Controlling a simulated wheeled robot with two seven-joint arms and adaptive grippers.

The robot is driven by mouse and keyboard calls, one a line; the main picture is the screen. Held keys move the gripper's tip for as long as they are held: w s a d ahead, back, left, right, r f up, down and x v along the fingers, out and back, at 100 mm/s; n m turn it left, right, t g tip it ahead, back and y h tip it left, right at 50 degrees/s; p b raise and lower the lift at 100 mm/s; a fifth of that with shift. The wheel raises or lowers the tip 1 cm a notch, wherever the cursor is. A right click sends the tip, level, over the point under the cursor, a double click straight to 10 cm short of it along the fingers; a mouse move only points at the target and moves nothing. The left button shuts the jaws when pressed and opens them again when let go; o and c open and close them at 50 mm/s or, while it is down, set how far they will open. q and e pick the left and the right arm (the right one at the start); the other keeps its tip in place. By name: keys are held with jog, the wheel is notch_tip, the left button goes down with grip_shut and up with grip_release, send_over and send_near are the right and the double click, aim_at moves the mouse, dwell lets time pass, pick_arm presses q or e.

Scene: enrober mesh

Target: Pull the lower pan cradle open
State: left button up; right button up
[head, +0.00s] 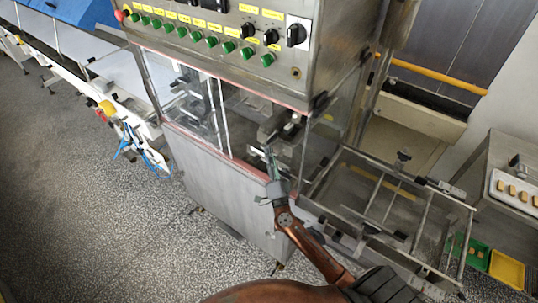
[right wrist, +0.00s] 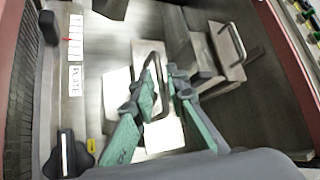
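My right gripper (head: 270,152) reaches into the opening at the front of the steel machine (head: 232,188), below its control panel. In the right wrist view its two green fingers (right wrist: 161,74) are apart, one on each side of a looped metal handle (right wrist: 163,105). I cannot tell whether either finger touches the handle. The handle stands over a pale plate inside the machine; this may be the lower pan cradle, but its label is not readable. A second looped handle (right wrist: 235,42) is on a metal block further right. My left gripper is not in view.
An open metal frame (head: 385,205) juts out right of the opening, close to my right arm. Clear panels (head: 187,92) flank the opening at left. A conveyor (head: 85,75) stands at the far left. Yellow (head: 507,269) and green (head: 470,250) bins sit at right. Floor at left is free.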

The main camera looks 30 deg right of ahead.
jog(key=shift+c, duration=0.5)
grip_shut()
